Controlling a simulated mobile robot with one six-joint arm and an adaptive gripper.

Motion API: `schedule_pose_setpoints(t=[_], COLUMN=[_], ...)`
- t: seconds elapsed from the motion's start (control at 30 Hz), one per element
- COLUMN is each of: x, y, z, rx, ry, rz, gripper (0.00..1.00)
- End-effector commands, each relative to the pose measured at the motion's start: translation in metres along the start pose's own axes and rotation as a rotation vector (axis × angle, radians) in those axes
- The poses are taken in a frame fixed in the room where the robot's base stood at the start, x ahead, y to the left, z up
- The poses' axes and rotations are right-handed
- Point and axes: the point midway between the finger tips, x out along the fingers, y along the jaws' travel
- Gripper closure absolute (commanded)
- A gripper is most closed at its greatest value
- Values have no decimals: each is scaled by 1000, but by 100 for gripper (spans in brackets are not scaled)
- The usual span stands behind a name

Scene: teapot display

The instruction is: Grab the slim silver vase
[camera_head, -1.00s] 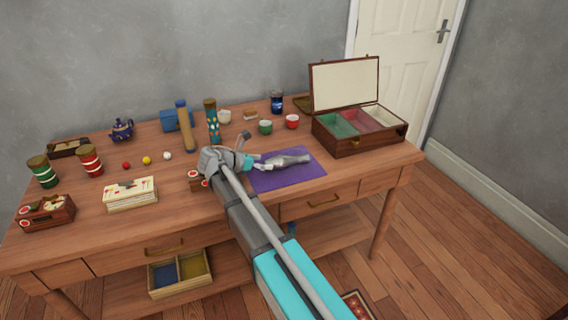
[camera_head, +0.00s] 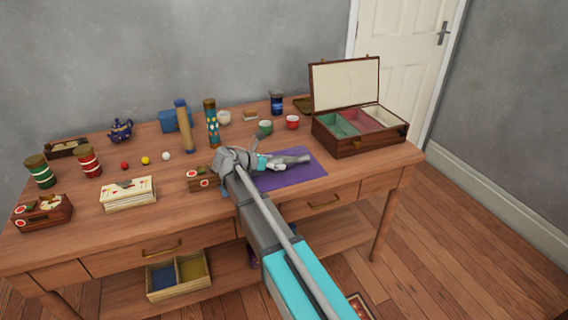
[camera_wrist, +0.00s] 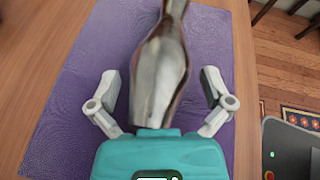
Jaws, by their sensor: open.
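The slim silver vase (camera_wrist: 160,75) lies on its side on the purple mat (camera_wrist: 80,100). In the head view the vase (camera_head: 294,159) lies toward the mat's back edge, partly hidden by my gripper, and the mat (camera_head: 305,175) shows in front of it. My gripper (camera_wrist: 163,92) is open in the wrist view, with one finger on each side of the vase's wide body. Gaps show between both fingers and the vase. In the head view my gripper (camera_head: 272,163) is low over the mat. The vase's near end is hidden by the teal gripper body.
A wooden box (camera_head: 360,143) with an open lid stands right of the mat. A green cup (camera_head: 265,127) and a red cup (camera_head: 292,122) stand behind it. A small wooden box (camera_head: 202,180) is close to my wrist on the left.

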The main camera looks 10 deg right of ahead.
Motion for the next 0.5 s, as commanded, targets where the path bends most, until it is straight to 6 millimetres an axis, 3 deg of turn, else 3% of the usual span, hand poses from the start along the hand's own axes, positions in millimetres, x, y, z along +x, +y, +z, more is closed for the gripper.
schedule_pose_setpoints(t=[0.27, 0.5], x=[0, 0], y=[0, 0], z=[0, 0], rx=[0, 0], ry=[0, 0], rz=[0, 0], gripper=[0, 45])
